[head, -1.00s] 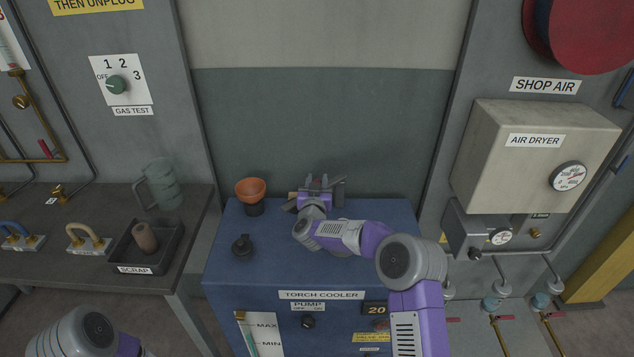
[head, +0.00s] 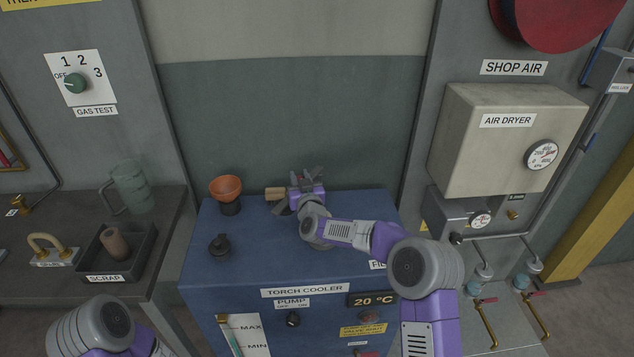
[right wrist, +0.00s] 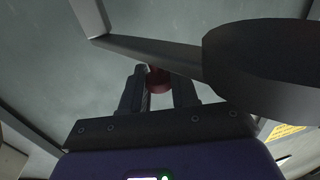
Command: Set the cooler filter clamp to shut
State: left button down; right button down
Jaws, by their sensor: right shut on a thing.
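My right gripper (head: 309,181) is over the back of the blue torch cooler (head: 265,250). In the right wrist view its two fingers (right wrist: 158,92) are closed around a small dark red piece, which looks like the grip of the filter clamp (right wrist: 158,76). A dark flat bar (right wrist: 150,54) and a large dark round part (right wrist: 268,62) lie just beyond the fingers; how they join the grip is hidden. The hand covers most of the clamp in the head view, so its setting cannot be told. Only my left arm shows at lower left; its gripper is out of view.
A tan cylindrical piece (head: 275,194) sticks out left of the right gripper. An orange funnel-like cup (head: 226,187) and a black cap (head: 219,246) stand on the cooler's left side. The air dryer box (head: 508,140) is on the right wall. The scrap tray (head: 141,250) is left.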

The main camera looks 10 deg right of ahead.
jog(key=shift+r, duration=0.45)
jog(key=c, duration=1.2)
grip_release()
jog(key=shift+o, duration=1.2)
jog(key=shift+f, duration=0.15)
jog(key=shift+s+f, duration=0.1)
jog(key=s+p, duration=0.1)
jog(key=s, duration=0.6)
jog(key=shift+s+d, duration=0.25)
jog(key=shift+d, duration=0.05)
